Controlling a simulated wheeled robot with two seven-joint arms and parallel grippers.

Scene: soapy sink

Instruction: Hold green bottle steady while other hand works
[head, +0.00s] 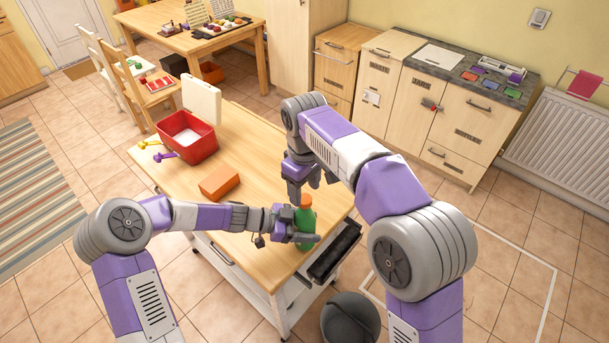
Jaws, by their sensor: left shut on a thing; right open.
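The green bottle (306,219) with an orange cap (305,201) stands upright near the right edge of the wooden table. My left gripper (303,238) is shut on the bottle from the left, low on its body. The gripper's fingers hide part of the bottle. My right gripper (305,194) is open, pointing down just above and around the height of the orange cap. I cannot tell whether its fingers touch the cap.
An orange block (219,183) lies left of the bottle on the table (262,150). A red bin (188,146) with white content stands farther back, beside yellow and purple tools (165,156). A black tray (333,252) hangs at the table's right side. The table's middle is clear.

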